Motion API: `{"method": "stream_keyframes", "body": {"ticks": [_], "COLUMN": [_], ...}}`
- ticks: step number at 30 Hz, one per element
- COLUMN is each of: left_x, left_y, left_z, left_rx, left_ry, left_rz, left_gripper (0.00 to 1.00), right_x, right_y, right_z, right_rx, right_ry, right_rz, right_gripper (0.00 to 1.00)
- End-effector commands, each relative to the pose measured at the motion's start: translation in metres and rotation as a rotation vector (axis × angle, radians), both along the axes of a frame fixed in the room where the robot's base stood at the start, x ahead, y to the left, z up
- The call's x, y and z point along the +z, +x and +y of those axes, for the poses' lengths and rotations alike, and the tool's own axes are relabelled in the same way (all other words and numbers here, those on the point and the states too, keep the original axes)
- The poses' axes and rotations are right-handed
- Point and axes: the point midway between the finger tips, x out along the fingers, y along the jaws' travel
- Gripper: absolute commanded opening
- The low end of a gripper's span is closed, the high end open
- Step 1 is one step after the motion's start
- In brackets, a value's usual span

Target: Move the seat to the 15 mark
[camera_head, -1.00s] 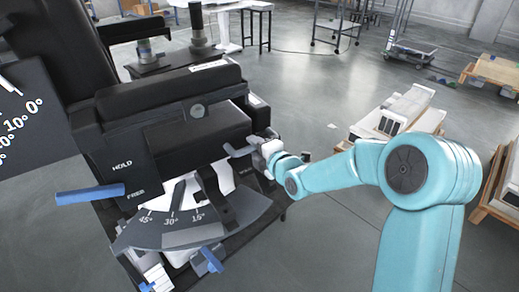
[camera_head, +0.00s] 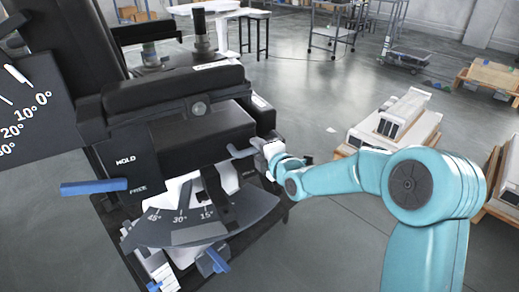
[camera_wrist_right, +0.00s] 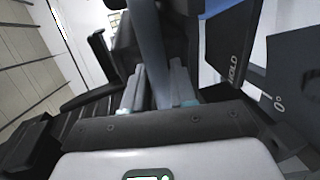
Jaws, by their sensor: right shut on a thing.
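The seat unit is a black padded block (camera_head: 175,88) on a black frame, at the left of the head view. Below it is a grey curved scale (camera_head: 195,230) marked 45°, 30° and 15°. My right gripper (camera_head: 260,148) is at the right side of the unit, shut on a grey bar (camera_head: 240,153). In the right wrist view the bar (camera_wrist_right: 150,45) stands between the fingers (camera_wrist_right: 158,92). My left gripper is not in view.
A blue lever (camera_head: 93,188) sits beside the HOLD and FREE labels, nearer FREE. A blue knob (camera_head: 213,261) is below the scale. A dark plate (camera_head: 28,115) with degree marks is at the left.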

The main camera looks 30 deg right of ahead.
Motion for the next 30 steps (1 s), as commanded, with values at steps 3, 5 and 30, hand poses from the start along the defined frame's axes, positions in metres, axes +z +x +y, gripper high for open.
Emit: {"method": "stream_keyframes", "body": {"ticks": [3,5,30], "left_x": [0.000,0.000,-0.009], "left_y": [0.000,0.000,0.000], "left_z": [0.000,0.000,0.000], "left_rx": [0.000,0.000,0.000], "left_ry": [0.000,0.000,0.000], "left_rz": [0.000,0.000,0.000], "left_gripper": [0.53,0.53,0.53], "right_x": [-0.001,-0.001,0.025], "right_y": [0.000,0.000,-0.119], "right_z": [0.001,0.001,-0.002], "right_rx": [0.003,0.003,-0.005], "right_ry": [-0.001,-0.001,-0.002], "right_rz": [0.002,0.002,-0.002], "right_gripper": [0.32,0.44,0.44]}}
